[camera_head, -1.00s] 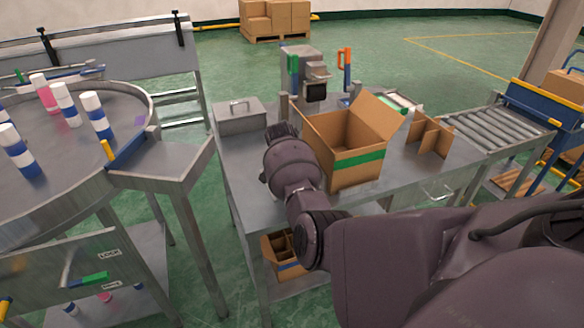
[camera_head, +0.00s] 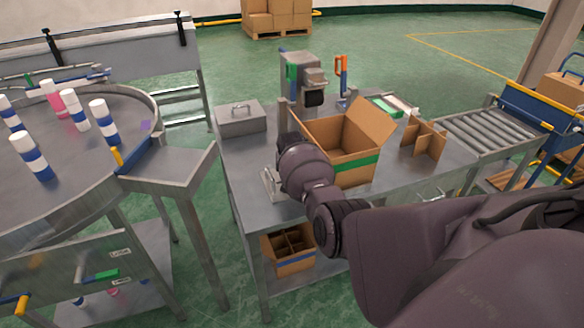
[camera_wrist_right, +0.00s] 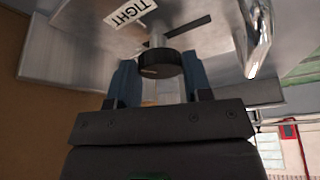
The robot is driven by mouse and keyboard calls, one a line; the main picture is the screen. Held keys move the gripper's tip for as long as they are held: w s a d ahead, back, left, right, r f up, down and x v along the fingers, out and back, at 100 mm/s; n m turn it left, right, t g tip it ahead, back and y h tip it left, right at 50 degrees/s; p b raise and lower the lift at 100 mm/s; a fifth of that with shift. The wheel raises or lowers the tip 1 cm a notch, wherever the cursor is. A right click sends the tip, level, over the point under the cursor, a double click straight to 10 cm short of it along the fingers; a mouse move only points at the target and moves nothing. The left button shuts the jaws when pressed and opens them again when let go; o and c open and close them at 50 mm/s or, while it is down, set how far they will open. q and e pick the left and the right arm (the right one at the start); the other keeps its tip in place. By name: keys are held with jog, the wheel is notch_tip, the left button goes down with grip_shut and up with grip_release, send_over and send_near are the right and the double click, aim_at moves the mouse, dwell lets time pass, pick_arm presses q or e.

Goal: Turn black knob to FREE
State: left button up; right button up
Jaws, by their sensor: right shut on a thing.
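The black knob (camera_wrist_right: 160,68) is on a short shaft at a metal plate (camera_wrist_right: 205,32) in the right wrist view. It has a pale mark on its face. A white label reading TIGHT (camera_wrist_right: 130,12) appears upside down beside the shaft; I see no FREE label. My right gripper (camera_wrist_right: 160,85) has its two blue fingers on either side of the knob and is shut on it. In the head view my right wrist hides the gripper and the knob. A small silver fixture (camera_head: 270,183) shows beside the wrist on the worktable (camera_head: 240,165). My left gripper is not in view.
An open cardboard box (camera_head: 350,165) stands right beside my right wrist. A metal box (camera_head: 240,118) and a machine (camera_head: 300,75) stand behind. A shiny curved handle (camera_wrist_right: 256,38) is close beside the knob.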

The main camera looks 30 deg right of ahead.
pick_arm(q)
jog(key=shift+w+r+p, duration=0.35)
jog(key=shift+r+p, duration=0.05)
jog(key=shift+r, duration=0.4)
pick_arm(e)
jog(key=shift+n, duration=0.8)
jog(key=shift+s+y, duration=0.1)
jog(key=shift+y, duration=0.2)
jog(key=o, duration=0.7)
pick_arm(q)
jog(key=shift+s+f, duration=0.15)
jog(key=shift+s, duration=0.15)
pick_arm(e)
jog(key=shift+o, duration=1.1)
